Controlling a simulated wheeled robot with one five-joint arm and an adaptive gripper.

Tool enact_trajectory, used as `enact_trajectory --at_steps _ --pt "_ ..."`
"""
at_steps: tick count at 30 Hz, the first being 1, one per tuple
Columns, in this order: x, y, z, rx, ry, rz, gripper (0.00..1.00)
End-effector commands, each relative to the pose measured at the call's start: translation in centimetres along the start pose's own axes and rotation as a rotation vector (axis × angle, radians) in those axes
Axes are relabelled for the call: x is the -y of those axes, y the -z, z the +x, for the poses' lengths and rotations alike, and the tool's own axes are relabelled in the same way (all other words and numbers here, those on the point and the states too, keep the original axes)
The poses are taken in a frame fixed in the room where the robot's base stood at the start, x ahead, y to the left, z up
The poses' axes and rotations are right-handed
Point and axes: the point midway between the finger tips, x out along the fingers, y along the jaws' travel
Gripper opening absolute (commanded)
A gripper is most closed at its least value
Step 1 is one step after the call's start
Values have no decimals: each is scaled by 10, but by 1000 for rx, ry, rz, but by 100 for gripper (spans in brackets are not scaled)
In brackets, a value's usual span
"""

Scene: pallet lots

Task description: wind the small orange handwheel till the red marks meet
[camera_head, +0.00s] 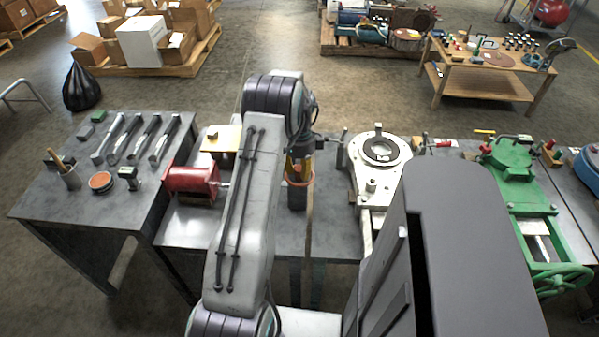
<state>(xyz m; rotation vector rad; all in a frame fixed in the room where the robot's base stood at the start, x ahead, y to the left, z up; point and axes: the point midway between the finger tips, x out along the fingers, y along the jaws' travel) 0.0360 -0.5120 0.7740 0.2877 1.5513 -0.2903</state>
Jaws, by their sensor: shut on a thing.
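The small orange handwheel (313,179) shows as a thin orange rim on the middle bench, just right of my arm. It sits around or above a dark upright cylinder (297,198). My gripper (299,172) points down at the handwheel and is shut on it. My wrist and forearm cover the gripper from the left, and the fingertips are hard to make out. The red marks cannot be made out from here.
A red cylindrical machine (190,182) stands left of my arm. A white round-topped fixture (365,155) stands close on the right. A green machine (510,160) with a green handwheel (563,280) is further right. The left bench (60,210) carries tools.

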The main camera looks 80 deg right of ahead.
Motion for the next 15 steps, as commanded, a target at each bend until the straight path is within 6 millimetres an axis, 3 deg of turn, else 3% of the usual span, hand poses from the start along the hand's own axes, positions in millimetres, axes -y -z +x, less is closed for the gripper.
enact_trajectory --at_steps 15 --pt "-1 0 3 0 -3 -491 0"
